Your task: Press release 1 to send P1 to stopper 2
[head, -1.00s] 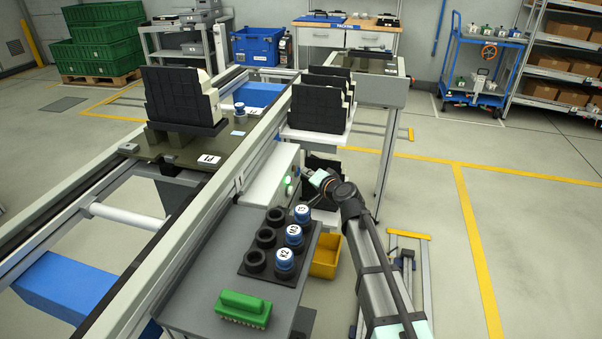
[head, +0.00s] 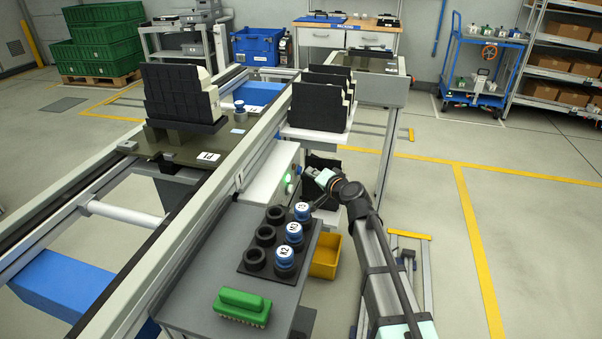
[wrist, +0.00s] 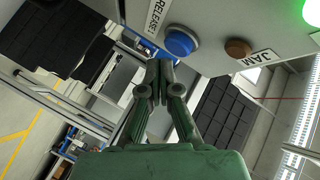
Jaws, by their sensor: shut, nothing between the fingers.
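The blue release button (wrist: 178,42) sits on the light grey control panel (wrist: 215,20), beside the label "RELEASE 1" (wrist: 157,18). My gripper (wrist: 158,66) is shut and empty. In the wrist view its fingertips appear just below and left of the blue button; a gap shows, and I see no contact. In the head view my gripper (head: 312,174) is close to the panel's right side, its fingertips small and hard to make out. Pallet P1 (head: 180,146), with its label, rests on the conveyor at left and carries a black and cream load (head: 182,95). I cannot identify stopper 2.
An amber button (wrist: 238,49) labelled "JAM" is right of the blue one, and a green light (wrist: 312,8) glows at the corner. Below the panel, a grey shelf holds a black rack (head: 254,257) with labelled cups and a green brush-like block (head: 242,306). A yellow bin (head: 326,255) hangs beside it.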

